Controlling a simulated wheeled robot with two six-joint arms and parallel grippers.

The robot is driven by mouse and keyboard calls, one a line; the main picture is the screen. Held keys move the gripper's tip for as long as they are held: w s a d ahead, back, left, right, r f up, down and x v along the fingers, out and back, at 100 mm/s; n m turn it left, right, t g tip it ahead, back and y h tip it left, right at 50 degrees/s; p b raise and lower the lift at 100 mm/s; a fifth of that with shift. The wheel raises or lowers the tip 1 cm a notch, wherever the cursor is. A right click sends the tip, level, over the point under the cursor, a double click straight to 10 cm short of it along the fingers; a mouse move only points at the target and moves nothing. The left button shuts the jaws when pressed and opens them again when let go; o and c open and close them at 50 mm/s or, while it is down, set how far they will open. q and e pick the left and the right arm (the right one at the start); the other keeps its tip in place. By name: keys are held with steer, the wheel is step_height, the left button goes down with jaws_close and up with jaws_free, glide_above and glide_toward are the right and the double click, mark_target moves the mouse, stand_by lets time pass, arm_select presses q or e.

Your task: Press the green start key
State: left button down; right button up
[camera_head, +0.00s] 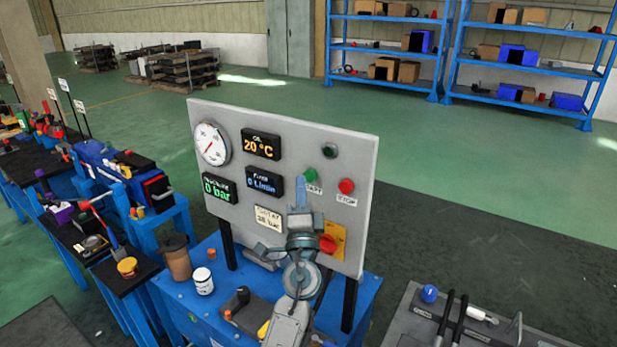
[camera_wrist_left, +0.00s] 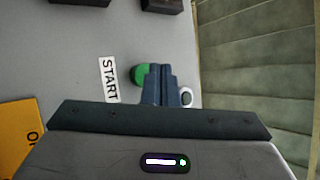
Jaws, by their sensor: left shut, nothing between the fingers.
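The green start key (camera_head: 311,176) is a round button on the upright grey panel (camera_head: 352,150), above a label partly covered by my gripper. In the left wrist view the green key (camera_wrist_left: 137,75) is partly hidden behind my fingers, next to the START label (camera_wrist_left: 109,79). My left gripper (camera_head: 300,184) is shut and empty, its fingertips in front of the panel close beside the key. In the wrist view the fingertips (camera_wrist_left: 160,72) overlap the key's edge. I cannot tell whether they touch it. My right gripper is not in view.
A red STOP button (camera_head: 346,186) sits right of the green key, with a dark round fitting (camera_head: 330,151) above. A yellow plate with a red knob (camera_head: 328,243) is below. Displays (camera_head: 261,144) and a gauge (camera_head: 212,145) are left. A cup and jar stand on the blue bench.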

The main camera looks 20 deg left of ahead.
arm_select(q)
steer(key=shift+w, duration=0.1)
steer(key=shift+w+d+b, duration=0.1)
steer(key=shift+w+b, duration=0.25)
steer(key=shift+w+b, duration=0.35)
steer(key=shift+w, duration=0.1)
stand_by(0.8)
steer(key=shift+s, duration=0.15)
stand_by(0.3)
steer(key=shift+s, duration=0.75)
steer(key=shift+s+a+p, duration=0.15)
steer(key=shift+s+a, duration=0.05)
steer(key=shift+s, duration=1.05)
steer(key=shift+s+a+p, duration=0.15)
steer(key=shift+s+a, duration=0.05)
steer(key=shift+s, duration=1.05)
